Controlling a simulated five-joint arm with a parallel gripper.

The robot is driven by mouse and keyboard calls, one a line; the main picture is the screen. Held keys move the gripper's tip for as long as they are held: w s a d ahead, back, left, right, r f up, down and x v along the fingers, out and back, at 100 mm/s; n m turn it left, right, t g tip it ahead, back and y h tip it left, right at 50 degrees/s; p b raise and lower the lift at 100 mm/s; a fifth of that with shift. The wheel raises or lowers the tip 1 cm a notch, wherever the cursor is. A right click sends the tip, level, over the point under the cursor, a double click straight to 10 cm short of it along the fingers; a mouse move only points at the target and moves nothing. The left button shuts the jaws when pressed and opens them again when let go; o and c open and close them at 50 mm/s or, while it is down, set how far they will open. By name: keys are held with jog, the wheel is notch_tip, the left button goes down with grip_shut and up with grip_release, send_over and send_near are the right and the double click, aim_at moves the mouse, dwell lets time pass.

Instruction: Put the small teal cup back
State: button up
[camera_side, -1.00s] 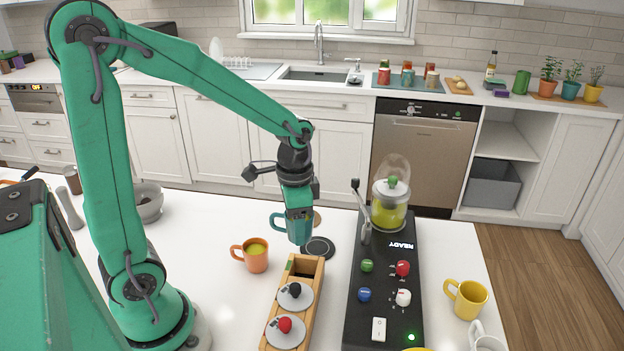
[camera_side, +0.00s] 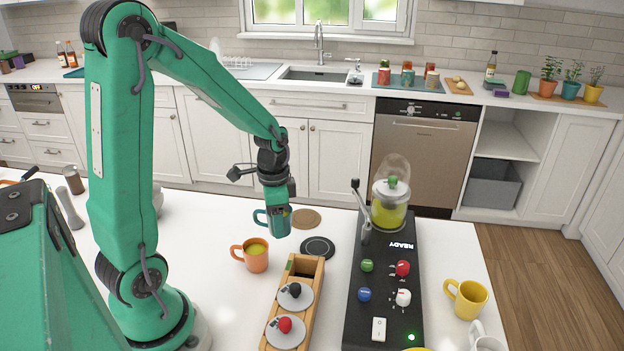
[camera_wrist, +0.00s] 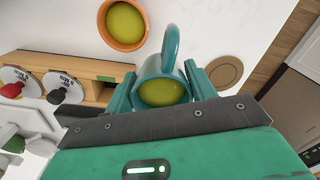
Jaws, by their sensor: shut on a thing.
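The small teal cup (camera_side: 278,222) is held in my gripper (camera_side: 279,207), above the white counter. In the wrist view the teal cup (camera_wrist: 163,88) sits between the two fingers of my gripper (camera_wrist: 160,92), with yellow-green liquid inside and its handle pointing away from the gripper. A round cork coaster (camera_side: 306,218) lies bare just right of the cup; it also shows in the wrist view (camera_wrist: 225,72). A dark round coaster (camera_side: 317,248) lies bare in front of the cork one.
An orange cup (camera_side: 256,256) with yellow-green liquid stands close in front of the held cup. A yellow mug (camera_side: 466,299) stands farther right.

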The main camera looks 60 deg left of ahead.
jog(key=a+f, duration=0.1)
jog(key=a, duration=0.2)
jog(key=a+f, duration=0.1)
jog(key=shift+w+a+f, duration=0.25)
jog(key=shift+f, duration=2.1)
jog(key=o, duration=1.2)
jog(key=shift+f, duration=0.15)
jog(key=shift+r, duration=6.2)
jog(key=shift+d, duration=0.1)
